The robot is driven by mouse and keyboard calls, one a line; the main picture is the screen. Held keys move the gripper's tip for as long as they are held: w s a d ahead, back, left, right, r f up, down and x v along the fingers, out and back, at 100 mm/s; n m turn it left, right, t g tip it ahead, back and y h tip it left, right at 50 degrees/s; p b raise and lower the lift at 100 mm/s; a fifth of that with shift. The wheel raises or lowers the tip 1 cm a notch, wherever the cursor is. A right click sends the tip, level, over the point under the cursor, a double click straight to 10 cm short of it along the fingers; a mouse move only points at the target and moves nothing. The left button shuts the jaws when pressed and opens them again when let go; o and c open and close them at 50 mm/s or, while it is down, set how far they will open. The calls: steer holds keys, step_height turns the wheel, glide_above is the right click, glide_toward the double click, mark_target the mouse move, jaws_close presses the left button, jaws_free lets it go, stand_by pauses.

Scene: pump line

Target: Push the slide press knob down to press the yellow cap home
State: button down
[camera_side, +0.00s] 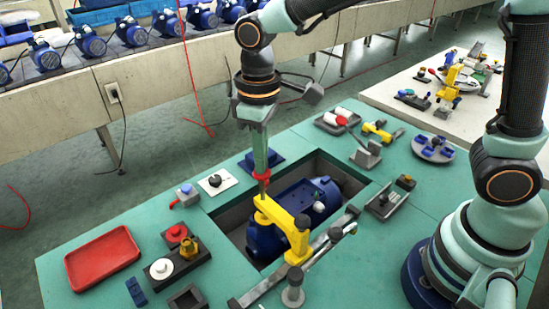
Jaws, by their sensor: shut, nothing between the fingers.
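The yellow slide press (285,221) stands on a grey rail at the front edge of the pit and reaches over the blue pump. Its red knob (262,177) tops a thin rod at the press's far end. My gripper (261,168) is shut, pointing down with its tips at the knob; they look touching, but I cannot be sure. The blue pump (308,200) lies in the pit, partly covered by the press. I cannot make out the yellow cap; the area beneath the press head is hidden.
The grey rail (330,236) runs diagonally beside the pit. A red tray (102,258) lies at the left. Small fixtures, one with a brass-coloured part (188,248), stand left of the pit. More fixtures and a round blue-pocketed tray (433,149) stand at the right.

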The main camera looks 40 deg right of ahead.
steer(key=shift+f, duration=0.7)
stand_by(0.4)
steer(key=shift+r, duration=3.15)
